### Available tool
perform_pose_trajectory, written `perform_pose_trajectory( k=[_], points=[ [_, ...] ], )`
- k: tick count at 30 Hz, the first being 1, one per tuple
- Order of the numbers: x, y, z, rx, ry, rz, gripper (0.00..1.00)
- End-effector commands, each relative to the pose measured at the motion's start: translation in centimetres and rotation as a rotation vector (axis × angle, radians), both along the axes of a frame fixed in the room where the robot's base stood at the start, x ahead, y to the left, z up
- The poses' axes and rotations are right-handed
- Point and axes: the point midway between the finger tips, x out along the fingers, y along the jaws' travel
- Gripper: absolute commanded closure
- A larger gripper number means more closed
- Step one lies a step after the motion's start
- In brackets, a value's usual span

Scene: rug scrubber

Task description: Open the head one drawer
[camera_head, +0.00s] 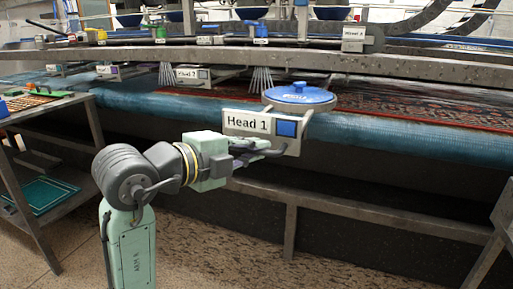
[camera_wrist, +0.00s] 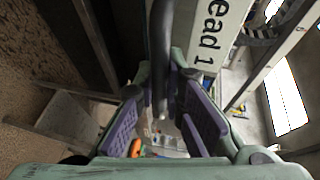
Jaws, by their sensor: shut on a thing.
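The Head 1 drawer (camera_head: 291,147) is a grey unit with a white "Head 1" label (camera_head: 246,122) and a blue square on its front, at the middle of the head view. In the wrist view its label (camera_wrist: 215,35) shows sideways at the top. A dark bar handle (camera_wrist: 161,50) runs down between my purple finger pads. My gripper (camera_head: 262,147) is at the drawer's front, just below the label, and is shut on the handle. The head view shows the handle only partly, with the fingers over it. The drawer's inside is hidden.
A blue round lid (camera_head: 298,93) sits above the drawer. A blue roller (camera_head: 400,134) and a metal frame beam (camera_head: 350,207) run across the machine. A side table (camera_head: 75,98) with a green mat on its lower shelf stands left. The floor in front is clear.

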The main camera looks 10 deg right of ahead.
Motion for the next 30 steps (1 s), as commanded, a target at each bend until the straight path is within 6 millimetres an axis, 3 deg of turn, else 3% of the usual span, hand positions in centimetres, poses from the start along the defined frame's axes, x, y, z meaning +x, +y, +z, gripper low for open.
perform_pose_trajectory(
  k=[8, 9, 18, 30],
  points=[
    [-0.03, -0.01, -0.04, 0.002, 0.0, -0.001, 1.0],
    [-0.03, -0.01, -0.04, 0.002, 0.0, -0.001, 0.89],
    [0.0, -0.01, 0.0, 0.0, -0.001, -0.001, 0.69],
    [-0.44, 0.79, 0.2, 0.0, 0.0, 0.001, 0.69]
  ],
)
